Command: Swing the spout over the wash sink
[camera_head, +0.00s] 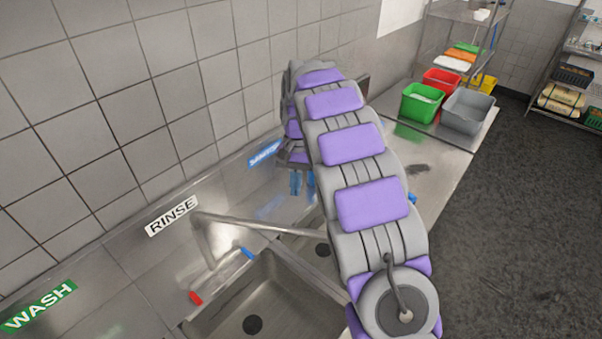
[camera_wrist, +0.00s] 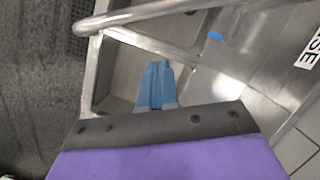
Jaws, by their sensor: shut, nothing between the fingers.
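The metal spout (camera_head: 262,225) rises from the back ledge below the RINSE sign and reaches right, near the divider between two basins; my arm hides its end. The spout also crosses the top of the wrist view (camera_wrist: 140,16). A steel basin (camera_head: 228,309) lies in front of it; I cannot tell whether this is the wash sink. The green WASH sign (camera_head: 38,306) is at the lower left. My gripper (camera_head: 302,186), with blue fingers, is on the far side of the spout, apart from it. In the wrist view its fingers (camera_wrist: 157,66) are shut and empty.
A red tap handle (camera_head: 195,297) and a blue one (camera_head: 247,254) stand by the spout base. The RINSE sign (camera_head: 172,215) is on the back ledge near the tiled wall (camera_head: 120,90). Green (camera_head: 420,104) and grey tubs (camera_head: 468,112) stand at the counter's far end. Dark floor is free on the right.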

